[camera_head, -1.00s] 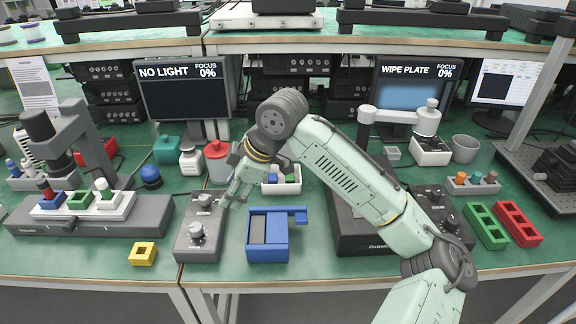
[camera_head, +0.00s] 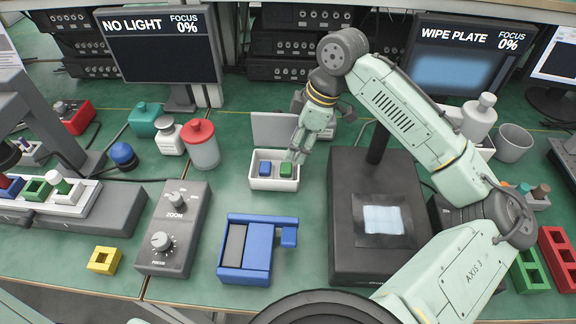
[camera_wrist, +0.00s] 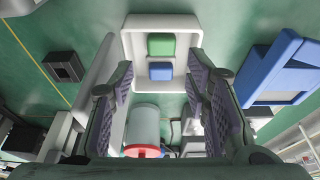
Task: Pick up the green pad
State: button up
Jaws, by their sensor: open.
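The green pad (camera_head: 286,170) lies in the right part of a small white tray (camera_head: 272,185), beside a blue pad (camera_head: 265,168). In the wrist view the green pad (camera_wrist: 161,45) and the blue pad (camera_wrist: 160,71) show inside the white tray (camera_wrist: 134,46), between and beyond my fingers. My gripper (camera_head: 296,154) is above the tray's right side, close to the green pad. In the wrist view my gripper (camera_wrist: 162,95) is open, with its ridged fingers spread and nothing between them. Whether a finger touches the tray cannot be told.
A blue holder (camera_head: 258,250) stands in front of the tray, and a grey zoom and focus box (camera_head: 172,228) to its left. A red-capped jar (camera_head: 201,145) stands left of the tray. A dark microscope base (camera_head: 380,255) is close on the right. An open lid stands behind the tray.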

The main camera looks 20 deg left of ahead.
aim_at(286, 167)
jog(key=x, duration=0.2)
jog(key=shift+f+b, duration=0.3)
jog(key=shift+f, duration=0.05)
jog(key=b+x, duration=0.4)
jog(key=x, duration=0.1)
jog(key=shift+s+a+f+b, duration=0.1)
jog(key=shift+b, duration=0.25)
jog(key=shift+c, duration=0.3)
jog(key=c, duration=0.6)
